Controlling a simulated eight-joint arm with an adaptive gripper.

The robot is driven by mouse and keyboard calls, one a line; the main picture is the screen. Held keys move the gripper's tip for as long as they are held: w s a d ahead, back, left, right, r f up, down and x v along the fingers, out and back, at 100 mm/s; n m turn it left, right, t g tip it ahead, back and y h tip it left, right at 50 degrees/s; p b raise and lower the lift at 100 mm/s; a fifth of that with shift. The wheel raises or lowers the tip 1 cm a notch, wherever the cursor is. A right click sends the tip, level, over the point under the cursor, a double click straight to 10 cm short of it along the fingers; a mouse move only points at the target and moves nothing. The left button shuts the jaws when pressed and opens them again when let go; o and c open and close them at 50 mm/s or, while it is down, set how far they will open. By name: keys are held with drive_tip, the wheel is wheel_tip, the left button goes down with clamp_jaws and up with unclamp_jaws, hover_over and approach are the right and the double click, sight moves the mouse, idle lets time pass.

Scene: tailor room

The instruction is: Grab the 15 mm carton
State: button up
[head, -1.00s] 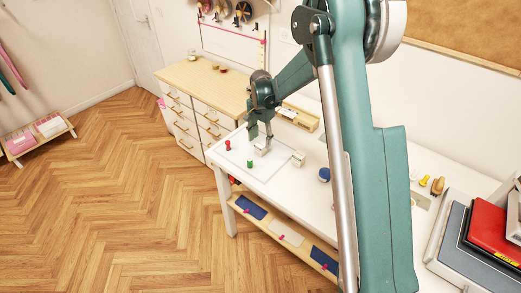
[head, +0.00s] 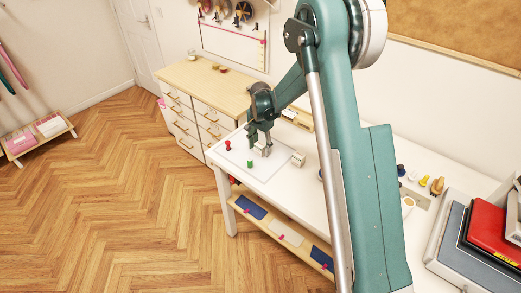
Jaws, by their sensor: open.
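Two small cream cartons are on the white table (head: 225,163) in the head view. One carton (head: 262,151) is directly under my gripper (head: 260,142), and the other carton (head: 298,159) stands to its right. Size marks are too small to read, so I cannot tell which is the 15 mm one. My gripper is open and points down, with its fingertips at the near carton's top. I cannot tell whether they touch it. The fingers partly hide that carton.
A red spool-like piece (head: 228,146) and a green one (head: 250,163) stand close by on the table. A wooden tray (head: 303,122) lies behind the gripper. My arm hides much of the table's middle. A red case (head: 495,235) is at the right.

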sight(260, 144)
drive_tip(key=shift+c, duration=0.4)
drive_tip(key=c, duration=0.9)
drive_tip(key=shift+r, duration=0.1)
drive_tip(key=shift+c, duration=0.2)
drive_tip(key=shift+r, duration=4.9)
